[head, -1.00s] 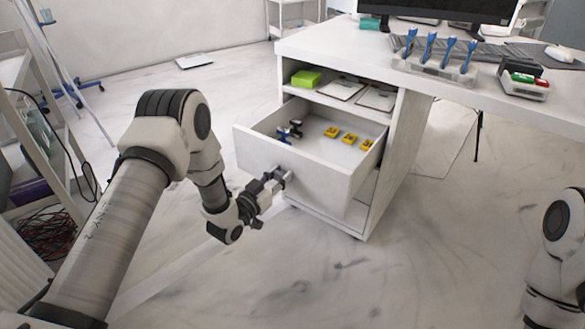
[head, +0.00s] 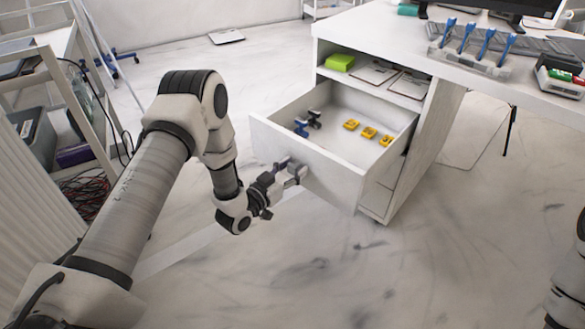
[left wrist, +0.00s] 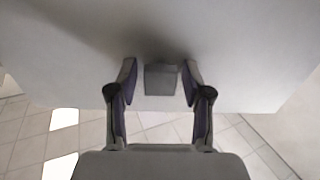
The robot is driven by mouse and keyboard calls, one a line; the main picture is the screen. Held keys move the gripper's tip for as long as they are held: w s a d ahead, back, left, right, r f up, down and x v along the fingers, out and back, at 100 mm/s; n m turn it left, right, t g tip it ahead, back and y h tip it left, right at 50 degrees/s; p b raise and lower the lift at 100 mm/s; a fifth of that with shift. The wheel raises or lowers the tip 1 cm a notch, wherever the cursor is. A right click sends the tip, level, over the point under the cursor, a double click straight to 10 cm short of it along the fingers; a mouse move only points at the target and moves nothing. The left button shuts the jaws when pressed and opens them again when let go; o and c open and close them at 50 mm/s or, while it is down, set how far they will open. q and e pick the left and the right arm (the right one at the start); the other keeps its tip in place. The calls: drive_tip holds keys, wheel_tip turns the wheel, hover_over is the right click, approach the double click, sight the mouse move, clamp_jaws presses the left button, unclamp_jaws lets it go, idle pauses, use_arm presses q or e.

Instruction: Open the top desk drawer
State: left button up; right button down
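The top desk drawer (head: 333,181) is pulled well out of the white desk cabinet, and its inside shows. Its small grey handle (left wrist: 161,80) sits on the white drawer front in the left wrist view. My left gripper (head: 291,170) is at this handle. In the left wrist view the two fingers of the left gripper (left wrist: 159,82) stand one on each side of the handle, with a narrow gap on both sides, so it looks open around it. My right gripper is out of view; only part of my right arm shows at the right edge.
The drawer holds yellow pieces (head: 369,133) and dark blue items (head: 302,128). A shelf above holds a green block (head: 340,62) and clipboards (head: 369,74). The desktop (head: 385,42) carries a rack of blue tools (head: 468,64). A cart (head: 52,117) stands left. Floor before the drawer is clear.

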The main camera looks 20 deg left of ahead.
use_arm(q)
drive_tip(key=v, duration=1.2)
idle(0.3)
